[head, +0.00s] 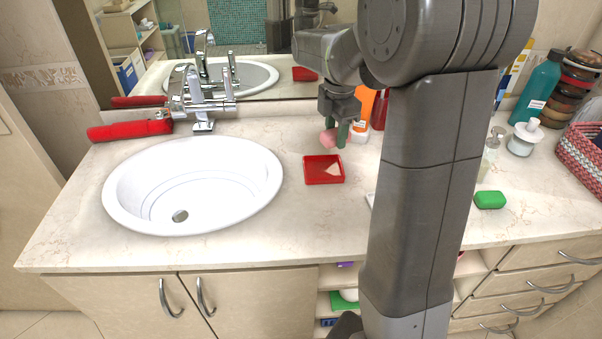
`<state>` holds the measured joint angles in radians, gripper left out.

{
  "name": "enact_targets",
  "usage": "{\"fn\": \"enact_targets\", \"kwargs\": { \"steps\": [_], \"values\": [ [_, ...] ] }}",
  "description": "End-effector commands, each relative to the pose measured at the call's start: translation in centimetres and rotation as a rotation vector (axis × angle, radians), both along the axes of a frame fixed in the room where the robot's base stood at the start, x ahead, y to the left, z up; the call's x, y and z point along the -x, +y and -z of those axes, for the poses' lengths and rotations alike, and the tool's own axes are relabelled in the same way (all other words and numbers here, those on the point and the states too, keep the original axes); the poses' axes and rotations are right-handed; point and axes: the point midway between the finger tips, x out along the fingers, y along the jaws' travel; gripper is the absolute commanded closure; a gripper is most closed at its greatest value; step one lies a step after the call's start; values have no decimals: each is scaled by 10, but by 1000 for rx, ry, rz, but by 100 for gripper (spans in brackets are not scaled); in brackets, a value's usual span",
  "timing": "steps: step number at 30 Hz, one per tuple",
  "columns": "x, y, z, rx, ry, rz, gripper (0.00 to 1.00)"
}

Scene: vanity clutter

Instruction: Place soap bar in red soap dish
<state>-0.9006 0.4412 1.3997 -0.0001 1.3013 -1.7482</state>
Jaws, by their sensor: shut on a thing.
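The red soap dish (311,179) is a shallow square tray on the counter, right of the sink. A pale triangular patch shows inside it; I cannot tell whether it is an object or light. My gripper (336,136) points down above and slightly behind the dish. It is shut on a pink rounded piece, which looks like the soap bar (328,139). The soap bar is held above the counter, apart from the dish. Part of it is hidden by the fingers.
The white sink (125,200) and tap (203,105) are to the left, with a red tube-like object (120,131) behind. Bottles stand behind my arm. A green block (490,200), a white-capped jar (522,142) and a pink basket (580,155) are right. The counter in front of the dish is clear.

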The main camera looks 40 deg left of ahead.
Motion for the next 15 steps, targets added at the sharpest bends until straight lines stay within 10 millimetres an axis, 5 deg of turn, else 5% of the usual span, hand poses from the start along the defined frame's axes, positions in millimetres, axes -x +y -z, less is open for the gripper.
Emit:
{"fn": "enact_targets", "kwargs": {
  "steps": [5, 15],
  "values": [
    [-1, 11, 6, 1, 0, -14, 85],
    [-1, 12, 59, 1, 0, -15, 85]
  ]
}}
